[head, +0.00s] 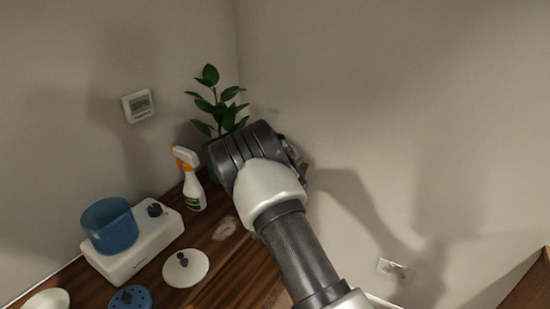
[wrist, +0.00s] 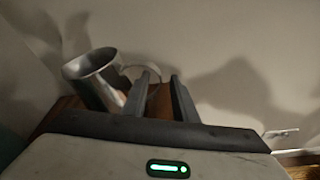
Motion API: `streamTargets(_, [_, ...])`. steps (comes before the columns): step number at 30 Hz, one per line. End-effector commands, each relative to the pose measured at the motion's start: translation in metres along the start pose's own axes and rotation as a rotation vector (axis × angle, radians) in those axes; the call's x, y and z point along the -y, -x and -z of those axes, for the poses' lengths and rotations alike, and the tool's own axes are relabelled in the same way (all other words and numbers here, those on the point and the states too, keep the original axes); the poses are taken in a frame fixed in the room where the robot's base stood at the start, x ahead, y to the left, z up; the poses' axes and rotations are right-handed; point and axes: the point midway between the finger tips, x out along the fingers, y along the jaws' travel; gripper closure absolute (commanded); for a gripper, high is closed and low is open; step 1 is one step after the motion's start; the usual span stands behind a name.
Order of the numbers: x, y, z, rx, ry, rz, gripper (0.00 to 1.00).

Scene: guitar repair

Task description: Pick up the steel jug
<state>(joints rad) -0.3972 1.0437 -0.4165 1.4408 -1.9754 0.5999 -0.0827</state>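The steel jug (wrist: 98,78) shows in the wrist view at the left, a shiny metal cylinder leaning to the left in the picture. Its loop handle (wrist: 155,84) points right, toward my gripper. My gripper (wrist: 162,82) has two dark fingers with a gap between them, and part of the handle shows in that gap. I cannot tell whether a finger touches the handle. In the head view my gripper's dark body hides nearly all of the jug.
A potted plant (head: 219,104) and a spray bottle (head: 190,178) stand left of my gripper on the wooden top. A white device with a blue bowl (head: 110,226), a white lid (head: 186,268) and a blue disc (head: 130,299) lie nearer. Walls close the corner behind.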

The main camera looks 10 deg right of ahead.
Motion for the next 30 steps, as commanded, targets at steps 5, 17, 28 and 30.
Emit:
streamTargets(5, [0.0001, -0.0124, -0.0006, 0.0, -0.001, 0.0, 0.74])
streamTargets(17, [-0.0003, -0.0119, -0.0009, 0.0, -0.001, 0.0, 1.0])
streamTargets(28, [-0.0006, -0.0117, -0.001, 0.0, -0.002, -0.001, 1.0])
streamTargets(30, [-0.0007, -0.0117, -0.001, 0.0, -0.002, -0.001, 1.0])
